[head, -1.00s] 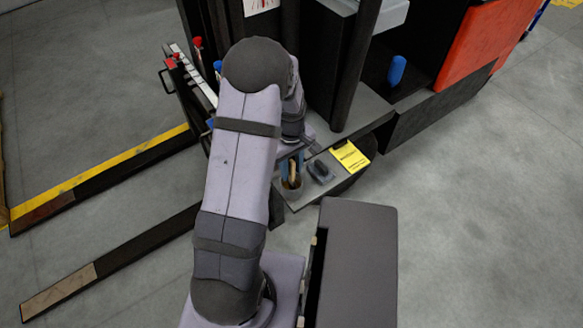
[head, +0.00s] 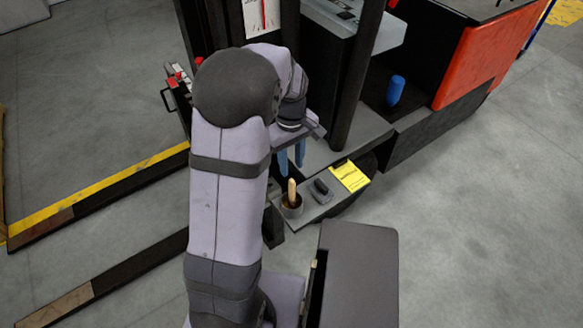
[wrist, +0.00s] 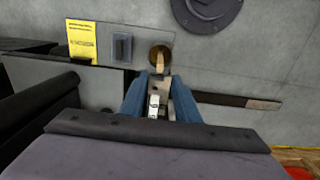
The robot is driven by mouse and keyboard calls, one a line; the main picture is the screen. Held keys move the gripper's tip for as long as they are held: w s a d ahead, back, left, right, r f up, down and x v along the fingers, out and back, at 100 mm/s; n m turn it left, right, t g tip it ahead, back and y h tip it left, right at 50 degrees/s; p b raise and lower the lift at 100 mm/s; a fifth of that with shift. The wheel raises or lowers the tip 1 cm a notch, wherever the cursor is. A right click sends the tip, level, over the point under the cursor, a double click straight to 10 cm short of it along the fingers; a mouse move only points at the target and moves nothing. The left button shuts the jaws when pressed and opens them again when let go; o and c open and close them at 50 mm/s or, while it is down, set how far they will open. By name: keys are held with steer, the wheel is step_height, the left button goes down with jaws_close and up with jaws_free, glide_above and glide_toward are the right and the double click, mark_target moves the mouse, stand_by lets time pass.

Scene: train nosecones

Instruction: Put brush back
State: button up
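The brush stands in a small round cup (head: 291,208), with its pale wooden handle (head: 292,190) sticking up and slightly tilted. Its lower part is hidden in the cup. My gripper (head: 291,160) is above and behind the cup, with its two blue fingers apart and pointing down. In the wrist view, the handle (wrist: 161,62) and the cup (wrist: 160,50) lie beyond the fingertips (wrist: 161,76). No part of the brush is between the fingers.
The cup sits on a grey shelf (head: 318,208) beside a dark block (head: 320,188) and a yellow note (head: 350,176). A dark post (head: 357,85) rises behind the shelf. A blue cylinder (head: 396,90) stands farther right. The floor to the right is open.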

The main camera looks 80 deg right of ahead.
steer(key=shift+r, duration=0.1)
steer(key=w+a+r+n, duration=0.1)
steer(key=w+a+n, duration=0.1)
steer(key=w+a, duration=0.8)
steer(key=w+a+r+n, duration=0.1)
steer(key=w+a+n, duration=0.1)
steer(key=w+a, duration=0.8)
steer(key=w+a+n, duration=0.1)
steer(key=a+n, duration=0.1)
steer(key=a, duration=0.8)
steer(key=w+a+n, duration=0.2)
steer(key=a+n, duration=0.1)
steer(key=a, duration=0.8)
steer(key=shift+w+f, duration=0.3)
steer(key=shift+f, duration=0.15)
step_height(320, 180, up, 12)
steer(key=p, duration=1.2)
step_height(320, 180, down, 78)
steer(key=b, duration=7.8)
steer(key=shift+f, duration=0.2)
